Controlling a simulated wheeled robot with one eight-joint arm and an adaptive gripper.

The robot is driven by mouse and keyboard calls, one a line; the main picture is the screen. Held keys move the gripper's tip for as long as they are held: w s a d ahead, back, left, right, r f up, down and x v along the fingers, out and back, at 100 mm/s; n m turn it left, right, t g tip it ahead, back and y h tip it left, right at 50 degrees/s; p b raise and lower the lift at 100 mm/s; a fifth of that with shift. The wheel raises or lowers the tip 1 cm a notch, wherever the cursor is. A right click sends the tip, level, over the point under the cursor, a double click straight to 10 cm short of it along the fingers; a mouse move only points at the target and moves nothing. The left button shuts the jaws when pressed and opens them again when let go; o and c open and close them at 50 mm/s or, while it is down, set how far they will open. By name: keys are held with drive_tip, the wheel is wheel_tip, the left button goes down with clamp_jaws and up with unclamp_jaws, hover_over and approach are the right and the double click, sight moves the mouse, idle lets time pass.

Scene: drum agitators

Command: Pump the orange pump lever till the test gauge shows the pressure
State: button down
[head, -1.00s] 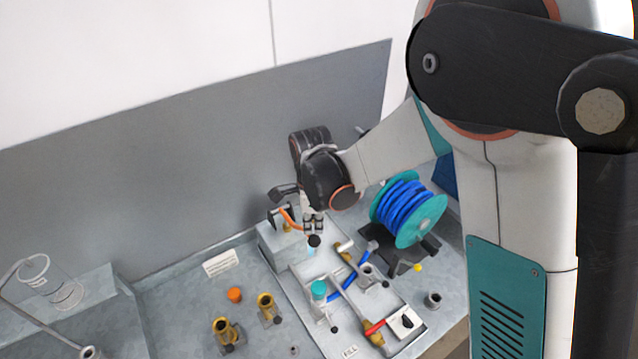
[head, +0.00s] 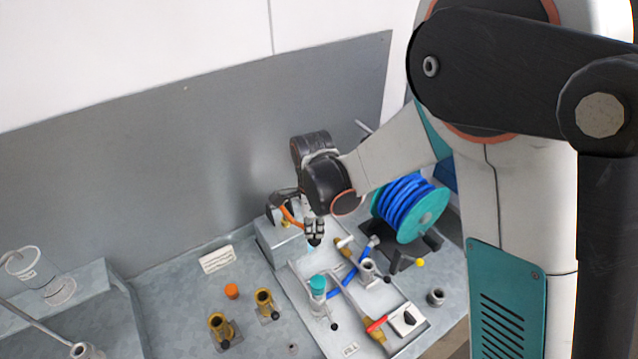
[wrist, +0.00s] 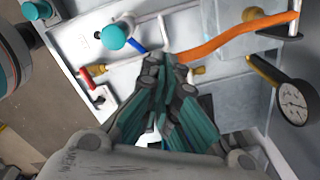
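The orange pump lever (head: 291,215) rises from the grey pump box at the back of the bench. In the wrist view the lever (wrist: 235,36) is a long curved orange bar, and its left end lies right by my fingertips. My gripper (head: 313,232) points down beside the lever's free end. In the wrist view my gripper's fingertips (wrist: 167,60) are drawn together, with nothing visible between them. I cannot tell whether they touch the lever. The round white test gauge (wrist: 293,102) with a black rim is at the right; its reading is too small to make out.
A tray (head: 350,349) holds a teal-capped fitting (head: 318,284), blue hoses and a red-handled valve (head: 376,325). A blue hose reel (head: 415,208) stands right of my gripper. Brass fittings (head: 222,330) and an orange cap (head: 231,291) are on the left.

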wheel_tip(320, 180, down, 10)
drive_tip(key=b, duration=0.8)
drive_tip(key=r+p, duration=0.2)
drive_tip(key=r, duration=0.2)
drive_tip(key=r+p, duration=0.3)
drive_tip(key=r, duration=0.2)
drive_tip(key=r+p, duration=0.3)
drive_tip(key=r, duration=0.2)
drive_tip(key=shift+w+a, duration=0.3)
drive_tip(key=shift+w, duration=0.05)
drive_tip(key=shift+f, duration=0.1)
wheel_tip(320, 180, up, 7)
drive_tip(key=n+p, duration=0.5)
drive_tip(key=n, duration=0.1)
wheel_tip(320, 180, down, 7)
drive_tip(key=b, duration=0.5)
